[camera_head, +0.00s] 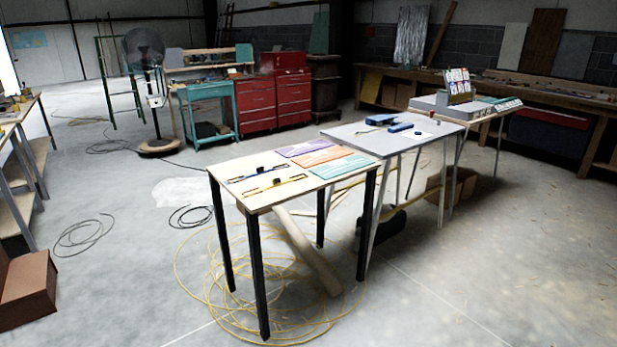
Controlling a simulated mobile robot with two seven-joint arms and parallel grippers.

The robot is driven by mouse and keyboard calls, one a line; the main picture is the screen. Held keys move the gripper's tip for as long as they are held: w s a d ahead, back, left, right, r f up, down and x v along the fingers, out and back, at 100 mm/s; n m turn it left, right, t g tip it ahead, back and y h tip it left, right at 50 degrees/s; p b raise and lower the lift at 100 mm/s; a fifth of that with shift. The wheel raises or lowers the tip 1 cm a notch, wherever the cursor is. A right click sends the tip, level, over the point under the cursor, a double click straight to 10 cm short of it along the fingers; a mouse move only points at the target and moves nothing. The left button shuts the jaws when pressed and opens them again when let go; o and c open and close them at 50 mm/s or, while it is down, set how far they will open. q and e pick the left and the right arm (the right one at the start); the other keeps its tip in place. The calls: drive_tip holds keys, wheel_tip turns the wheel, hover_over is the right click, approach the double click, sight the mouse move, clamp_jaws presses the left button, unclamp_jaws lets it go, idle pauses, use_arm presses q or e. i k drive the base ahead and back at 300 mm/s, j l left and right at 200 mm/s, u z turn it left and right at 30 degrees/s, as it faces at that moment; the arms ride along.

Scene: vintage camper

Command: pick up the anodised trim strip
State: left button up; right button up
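On the pale top of the nearest table (311,184) lie two long thin strips, each with small dark pieces on it. The nearer strip (272,187) looks yellow and dark, and the farther strip (246,178) looks pale with dark parts. Both lie flat on the left half of the top, roughly parallel. I cannot tell for certain which one is the anodised trim strip. Neither of my grippers is in view, and nothing touches the strips.
Purple (302,147), orange (319,156) and teal (342,166) sheets lie beside the strips. A grey table (375,142) with blue objects stands behind. Yellow cable (200,290) loops under and around the near table's legs. Open concrete floor lies in front and at the right.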

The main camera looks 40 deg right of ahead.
sight(276, 181)
drive_tip(key=i+l+z, duration=0.1)
drive_tip(key=i+z, duration=0.6)
drive_tip(key=i+j+z, duration=0.1)
drive_tip(key=i+z, duration=0.25)
drive_tip(key=k, duration=0.05)
